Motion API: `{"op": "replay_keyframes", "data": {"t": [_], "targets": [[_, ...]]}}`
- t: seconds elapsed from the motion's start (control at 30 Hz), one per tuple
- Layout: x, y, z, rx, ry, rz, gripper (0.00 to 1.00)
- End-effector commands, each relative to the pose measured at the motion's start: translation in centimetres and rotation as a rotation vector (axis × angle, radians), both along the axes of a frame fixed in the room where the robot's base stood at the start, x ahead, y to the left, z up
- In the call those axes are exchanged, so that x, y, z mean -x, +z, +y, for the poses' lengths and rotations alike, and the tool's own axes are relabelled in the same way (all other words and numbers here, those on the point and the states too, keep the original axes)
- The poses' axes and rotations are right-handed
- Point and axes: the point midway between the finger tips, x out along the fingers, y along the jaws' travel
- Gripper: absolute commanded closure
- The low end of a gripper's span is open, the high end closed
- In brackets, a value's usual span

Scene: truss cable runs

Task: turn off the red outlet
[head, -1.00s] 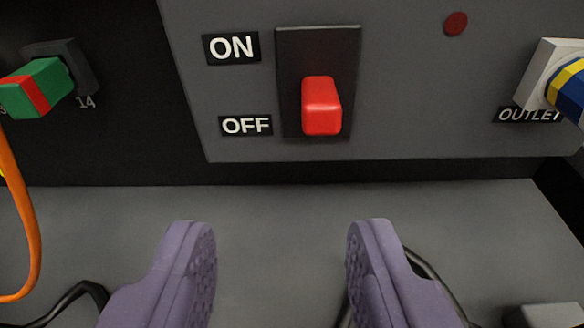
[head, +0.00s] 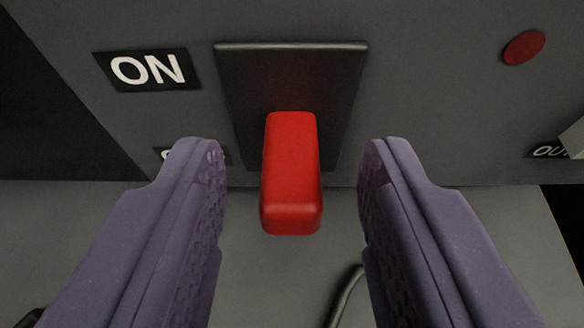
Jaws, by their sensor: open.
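The red switch lever (head: 291,175) sticks out of a black switch plate (head: 290,75) on a grey panel. The lever sits at the lower part of the plate, toward the OFF label, and appears to point outward at me. The ON label (head: 148,69) is at upper left of the plate. The OFF label (head: 164,153) is mostly hidden behind the left finger. My gripper (head: 292,165) is open, with one purple finger on each side of the lever. A gap shows between the lever and each finger.
A dark red round spot (head: 524,47) is on the panel at upper right. The OUTLET label (head: 550,151) and a grey plug part (head: 574,138) are at the right edge. A dark cable (head: 345,295) lies on the grey surface below.

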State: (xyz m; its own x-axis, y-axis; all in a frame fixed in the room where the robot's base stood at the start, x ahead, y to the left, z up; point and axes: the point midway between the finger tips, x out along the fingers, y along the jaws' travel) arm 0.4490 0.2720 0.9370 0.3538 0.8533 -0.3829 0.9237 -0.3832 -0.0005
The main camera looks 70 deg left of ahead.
Motion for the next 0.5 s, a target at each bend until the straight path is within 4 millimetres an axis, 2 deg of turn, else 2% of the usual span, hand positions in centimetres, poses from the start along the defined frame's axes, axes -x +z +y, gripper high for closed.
{"op": "replay_keyframes", "data": {"t": [0.07, 0.2, 0.27, 0.5], "targets": [[0.0, 0.03, -0.01, 0.0, 0.0, 0.0, 0.55], [0.02, 0.03, -0.01, 0.0, 0.0, 0.0, 0.88], [0.02, 0.03, -0.01, 0.0, 0.0, 0.0, 1.0], [0.04, -0.88, -0.1, -0.05, 0.001, -0.02, 1.0]]}}
